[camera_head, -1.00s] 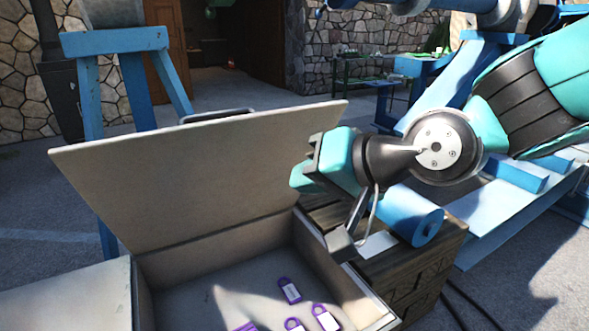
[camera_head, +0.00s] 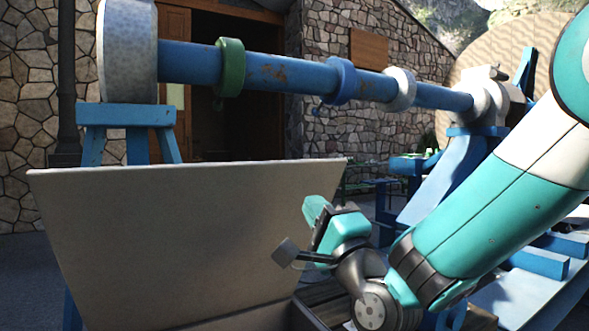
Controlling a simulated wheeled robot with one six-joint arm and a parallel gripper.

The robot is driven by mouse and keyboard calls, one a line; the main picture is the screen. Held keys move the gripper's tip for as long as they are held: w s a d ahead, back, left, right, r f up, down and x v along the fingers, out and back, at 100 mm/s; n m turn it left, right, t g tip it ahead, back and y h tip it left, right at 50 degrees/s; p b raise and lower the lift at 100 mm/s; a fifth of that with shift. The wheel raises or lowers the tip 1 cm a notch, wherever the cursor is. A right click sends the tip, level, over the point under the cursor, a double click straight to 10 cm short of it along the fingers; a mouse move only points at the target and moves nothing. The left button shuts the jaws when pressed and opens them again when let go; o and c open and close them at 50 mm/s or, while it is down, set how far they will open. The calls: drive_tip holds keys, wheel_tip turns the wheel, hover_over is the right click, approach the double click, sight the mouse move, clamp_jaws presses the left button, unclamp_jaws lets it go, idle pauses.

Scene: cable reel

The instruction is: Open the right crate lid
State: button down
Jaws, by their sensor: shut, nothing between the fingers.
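The right crate's lid (camera_head: 180,240) is a large pale grey panel. It stands raised, leaning back, with its inner face toward me.
Behind the lid a blue bar with a green ring (camera_head: 230,68), a blue ring (camera_head: 341,80) and a white ring (camera_head: 401,90) rests on blue stands. A stone wall (camera_head: 345,125) is farther back. Dark wood (camera_head: 320,300) lies below my gripper.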

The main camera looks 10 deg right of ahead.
sight(289, 171)
drive_tip(key=p+x, duration=0.4)
drive_tip(key=x, duration=0.3)
drive_tip(key=shift+r, duration=0.2)
drive_tip(key=shift+w+a+r+p, duration=0.15)
drive_tip(key=shift+w+a+p, duration=0.05)
drive_tip(key=shift+w+p, duration=0.5)
